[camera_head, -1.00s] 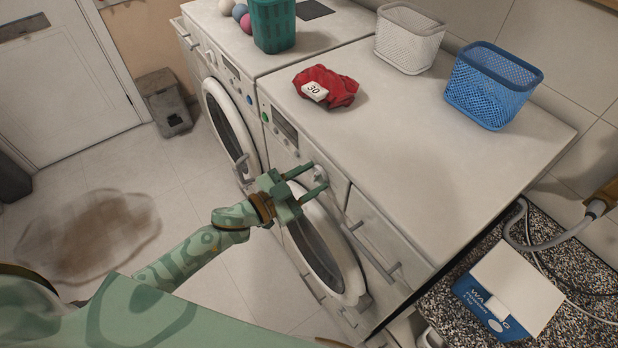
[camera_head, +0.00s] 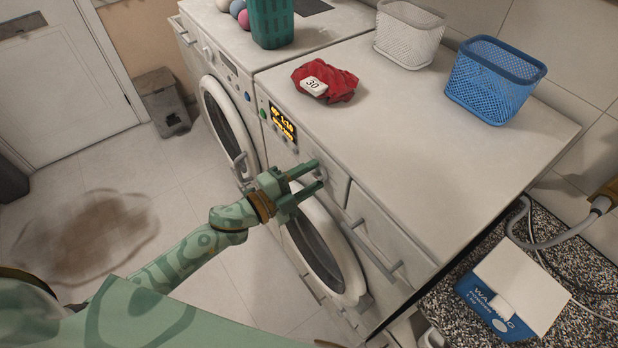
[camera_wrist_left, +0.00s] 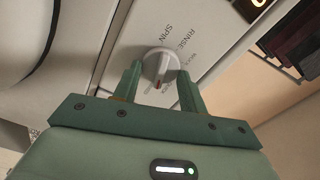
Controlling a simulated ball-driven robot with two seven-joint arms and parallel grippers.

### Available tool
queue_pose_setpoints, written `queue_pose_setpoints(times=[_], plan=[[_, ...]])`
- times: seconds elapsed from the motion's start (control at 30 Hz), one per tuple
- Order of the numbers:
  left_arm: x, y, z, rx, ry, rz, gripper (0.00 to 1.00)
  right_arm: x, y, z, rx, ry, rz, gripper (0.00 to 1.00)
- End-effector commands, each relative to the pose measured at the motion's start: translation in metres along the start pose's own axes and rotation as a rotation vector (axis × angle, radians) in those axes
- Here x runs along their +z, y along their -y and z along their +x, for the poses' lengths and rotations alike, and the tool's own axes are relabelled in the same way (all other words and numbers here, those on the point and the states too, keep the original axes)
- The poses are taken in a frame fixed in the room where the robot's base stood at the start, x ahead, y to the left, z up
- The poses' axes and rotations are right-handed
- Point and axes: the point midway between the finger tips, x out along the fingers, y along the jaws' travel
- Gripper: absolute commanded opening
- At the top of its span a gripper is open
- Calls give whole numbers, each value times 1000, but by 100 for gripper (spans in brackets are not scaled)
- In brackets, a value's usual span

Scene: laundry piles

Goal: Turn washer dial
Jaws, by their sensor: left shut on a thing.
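The washer's display (camera_head: 283,122) is lit with orange text. My right gripper is not in view.
A red cloth (camera_head: 338,83) with a white tag reading 30 lies on the washer top. White (camera_head: 408,35) and blue (camera_head: 494,80) baskets stand behind it. A drawer handle (camera_head: 385,262) and the round door (camera_head: 318,250) are close to my gripper. A detergent box (camera_head: 512,290) stands at right.

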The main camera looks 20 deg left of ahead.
Motion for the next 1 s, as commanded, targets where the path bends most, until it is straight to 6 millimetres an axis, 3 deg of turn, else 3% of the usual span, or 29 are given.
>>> queue_pose_setpoints(times=[0.4,0.9,0.93,1.0], plan=[[0,-2,0,3,0,160,19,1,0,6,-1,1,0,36],[0,-2,0,3,0,175,19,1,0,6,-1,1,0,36],[0,-2,0,3,0,175,47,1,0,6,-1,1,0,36],[0,-2,0,3,0,175,62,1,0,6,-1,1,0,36]])
